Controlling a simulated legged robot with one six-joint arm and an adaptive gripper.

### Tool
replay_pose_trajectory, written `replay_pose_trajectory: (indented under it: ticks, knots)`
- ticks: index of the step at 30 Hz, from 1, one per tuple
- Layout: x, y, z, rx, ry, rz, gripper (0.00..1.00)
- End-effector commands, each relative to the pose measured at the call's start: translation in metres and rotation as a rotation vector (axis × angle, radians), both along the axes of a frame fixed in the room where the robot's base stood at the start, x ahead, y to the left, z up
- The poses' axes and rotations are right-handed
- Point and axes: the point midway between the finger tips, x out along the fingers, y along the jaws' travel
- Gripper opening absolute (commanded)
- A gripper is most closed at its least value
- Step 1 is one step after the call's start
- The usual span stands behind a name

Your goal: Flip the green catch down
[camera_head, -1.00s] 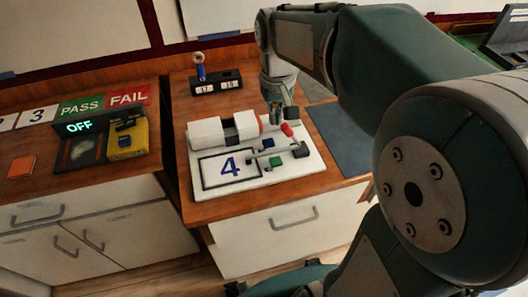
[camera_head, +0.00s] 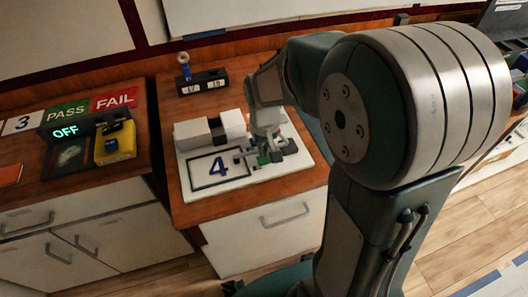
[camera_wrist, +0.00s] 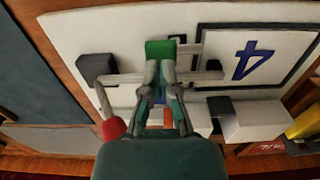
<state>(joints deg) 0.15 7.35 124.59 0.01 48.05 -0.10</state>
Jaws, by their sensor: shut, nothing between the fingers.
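The green catch (camera_wrist: 160,50) is a small block by a grey bar (camera_wrist: 130,78) on the white board (camera_wrist: 110,30) marked 4. My gripper (camera_wrist: 160,68) is shut and empty, with its fingertips right at the near edge of the green catch; I cannot tell whether they touch. In the head view my gripper (camera_head: 273,148) is low over the board, and the green catch (camera_head: 263,159) shows partly beside it. The fingers hide part of the grey bar.
A dark block (camera_wrist: 97,67) and a red knob (camera_wrist: 113,128) stand left of my fingers in the wrist view. A white block (camera_wrist: 250,120) is at right. A small dark unit (camera_head: 203,82) is behind the board; a yellow device (camera_head: 115,141) sits on the left counter.

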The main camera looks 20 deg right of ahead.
Motion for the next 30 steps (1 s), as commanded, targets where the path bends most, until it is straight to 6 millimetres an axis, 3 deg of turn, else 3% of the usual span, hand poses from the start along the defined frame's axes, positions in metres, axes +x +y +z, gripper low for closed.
replay_pose_trajectory:
  ticks: [4,14,22,30]
  knots:
    - [0.000,0.000,-0.011,0.000,0.001,0.001,0.00]
    - [0.000,0.000,-0.012,0.000,0.000,0.001,0.00]
    - [0.000,0.019,-0.030,0.000,0.002,0.004,0.00]
    - [-0.001,0.020,-0.032,0.000,0.003,0.001,0.00]
